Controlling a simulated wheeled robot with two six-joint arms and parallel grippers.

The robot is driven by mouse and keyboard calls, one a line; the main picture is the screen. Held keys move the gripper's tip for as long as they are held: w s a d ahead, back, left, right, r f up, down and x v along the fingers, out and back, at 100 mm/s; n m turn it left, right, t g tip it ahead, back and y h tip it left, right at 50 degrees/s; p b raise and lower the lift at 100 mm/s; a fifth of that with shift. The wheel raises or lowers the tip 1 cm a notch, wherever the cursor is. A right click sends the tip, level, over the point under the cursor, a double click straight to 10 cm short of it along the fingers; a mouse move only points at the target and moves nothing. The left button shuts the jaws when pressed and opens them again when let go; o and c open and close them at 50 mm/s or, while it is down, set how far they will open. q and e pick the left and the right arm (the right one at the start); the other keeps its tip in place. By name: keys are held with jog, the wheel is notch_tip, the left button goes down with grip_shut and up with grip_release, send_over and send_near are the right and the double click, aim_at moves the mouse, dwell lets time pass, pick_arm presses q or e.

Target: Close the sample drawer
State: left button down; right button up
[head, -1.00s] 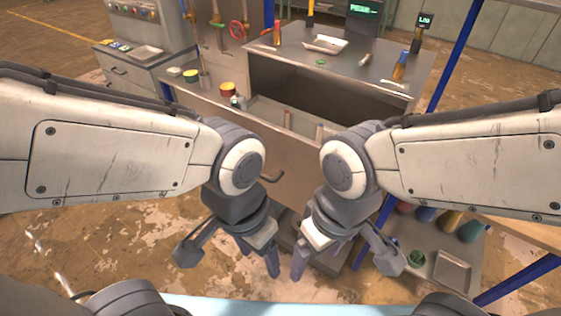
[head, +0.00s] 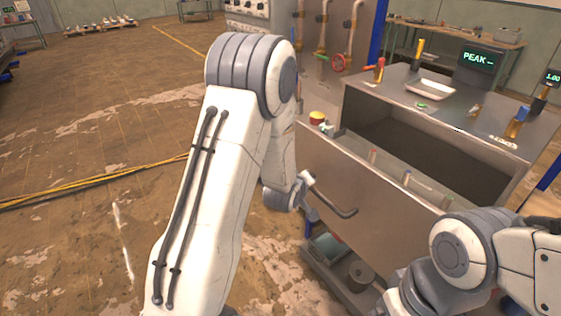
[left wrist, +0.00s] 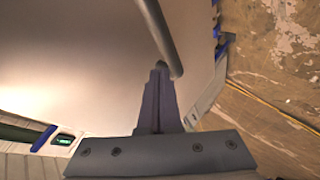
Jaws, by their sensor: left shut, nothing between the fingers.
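The sample drawer (head: 375,205) stands pulled out of the grey cabinet (head: 443,118), its inside open to view from above. A dark bar handle (head: 331,198) sticks out from its front panel. In the left wrist view the handle (left wrist: 160,37) runs down to the fingertips of my left gripper (left wrist: 159,72), in front of the pale drawer panel (left wrist: 70,60). The fingers are shut with nothing between them; I cannot tell whether they touch the handle. In the head view my left arm hides most of this gripper. My right arm is at lower right, its fingers out of view.
A white tray (head: 430,88), bottles and a green-lit display (head: 478,58) stand on the cabinet top. Below the drawer is a low shelf with a grey pot (head: 361,274). Yellow cables (head: 95,185) cross the open floor on the left.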

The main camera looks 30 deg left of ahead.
pick_arm(q)
jog(key=a+f+n+t+y+b, duration=0.1)
jog(key=a+f+n+t+y, duration=0.15)
jog(key=a+n, duration=0.4)
jog(key=a+f+n+t+y+b, duration=0.1)
jog(key=a+f+n+t+y, duration=0.2)
jog(key=a, duration=0.6)
jog(key=w+p, duration=0.4)
jog(key=w, duration=0.8)
jog(key=shift+w+a+n+h, duration=0.2)
jog(key=shift+n+h, duration=0.15)
